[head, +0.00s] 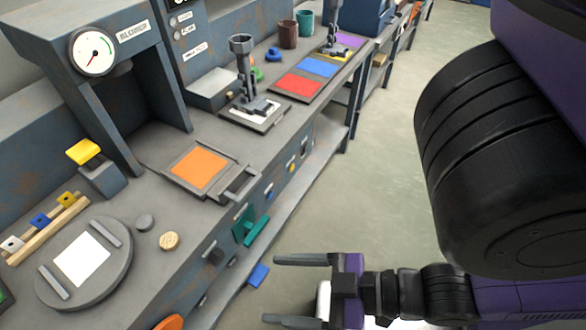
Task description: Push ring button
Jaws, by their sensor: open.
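My gripper (279,290) is at the bottom centre, in front of the bench, over the floor. Its two fingers are apart and point left, with nothing between them. No part is clearly marked as the ring button. My gripper touches none of these.
The bench top holds a round turntable (110,290), an orange plate with a handle (198,168), a yellow-topped post (84,152) and a gauge housing (120,40). Red and blue pads (320,66) are farther back. The floor (380,150) right of the bench is clear.

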